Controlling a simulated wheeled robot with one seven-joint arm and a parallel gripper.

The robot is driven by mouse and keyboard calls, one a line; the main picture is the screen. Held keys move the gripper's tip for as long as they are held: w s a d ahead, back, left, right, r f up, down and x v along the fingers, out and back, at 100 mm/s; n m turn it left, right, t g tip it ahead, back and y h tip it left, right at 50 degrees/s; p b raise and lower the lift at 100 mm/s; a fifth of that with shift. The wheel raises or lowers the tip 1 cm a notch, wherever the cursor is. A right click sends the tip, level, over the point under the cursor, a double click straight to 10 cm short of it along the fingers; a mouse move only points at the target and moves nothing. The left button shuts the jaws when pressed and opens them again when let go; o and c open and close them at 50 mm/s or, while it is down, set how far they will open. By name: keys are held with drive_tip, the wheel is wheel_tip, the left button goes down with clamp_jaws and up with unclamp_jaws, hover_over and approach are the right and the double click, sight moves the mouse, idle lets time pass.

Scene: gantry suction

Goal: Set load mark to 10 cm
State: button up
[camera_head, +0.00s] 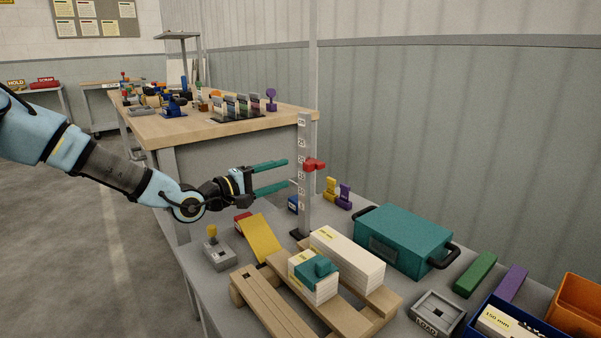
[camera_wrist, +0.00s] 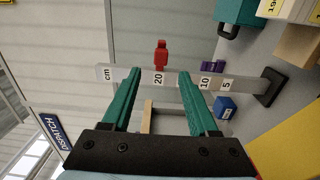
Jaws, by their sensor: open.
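The grey upright scale post (camera_head: 304,206) stands on the bench with white number labels. It lies sideways in the wrist view (camera_wrist: 245,84), where 20, 10, 5 and "cm" are readable. The red load mark (camera_head: 314,164) sits on the upper half of the post. In the wrist view the red mark (camera_wrist: 160,55) lines up with the 20 label. My gripper (camera_head: 288,173) is open and empty, left of the post in the head view. Its teal fingers (camera_wrist: 159,72) appear on either side of the 20 label and hide parts of the post. Contact cannot be told.
A teal case (camera_head: 405,236) stands right of the post. Yellow and purple pieces (camera_head: 337,191) stand behind it. A wooden pallet (camera_head: 380,300) with white boxes and a yellow ramp (camera_head: 260,238) lie in front. A wooden workbench (camera_head: 190,128) is behind.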

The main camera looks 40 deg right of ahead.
sight(305, 168)
drive_tip(key=d, duration=0.9)
drive_tip(key=shift+s+d+b, duration=0.15)
drive_tip(key=shift+s+b, duration=0.15)
clamp_jaws()
drive_tip(key=shift+f, duration=0.15)
idle(0.8)
